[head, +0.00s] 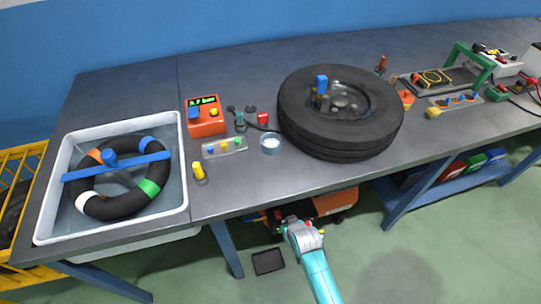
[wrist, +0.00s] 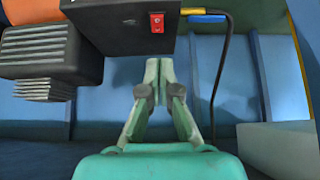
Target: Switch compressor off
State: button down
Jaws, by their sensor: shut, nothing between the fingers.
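The compressor's orange tank (head: 335,202) shows under the table in the head view, partly hidden by the table edge. In the wrist view, a black box (wrist: 118,28) carries a red switch (wrist: 157,22) on its face. Whether the switch is on or off cannot be told. My gripper (wrist: 165,62) is shut and empty, its fingertips just below the switch in the picture. No contact with the box can be made out. In the head view, my turquoise arm reaches under the table's front edge.
A finned dark block (wrist: 45,65) sits left of the box. A black cable (wrist: 220,75) hangs at its right. The table (head: 235,180) above holds a tyre (head: 340,135) and a water basin (head: 180,200). A black tray (head: 268,262) lies on the floor.

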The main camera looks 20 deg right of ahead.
jog(key=s+r+t, duration=0.2)
jog(key=s+r, duration=0.1)
jog(key=s, duration=0.7)
jog(key=s+r+t, duration=0.1)
jog(key=s+r, duration=0.1)
jog(key=s, duration=0.9)
jog(key=s+r+t, duration=0.2)
jog(key=s+r, duration=0.6)
jog(key=r, duration=0.3)
jog(key=s+r+t, duration=0.2)
jog(key=s+r, duration=0.6)
jog(key=r, duration=0.4)
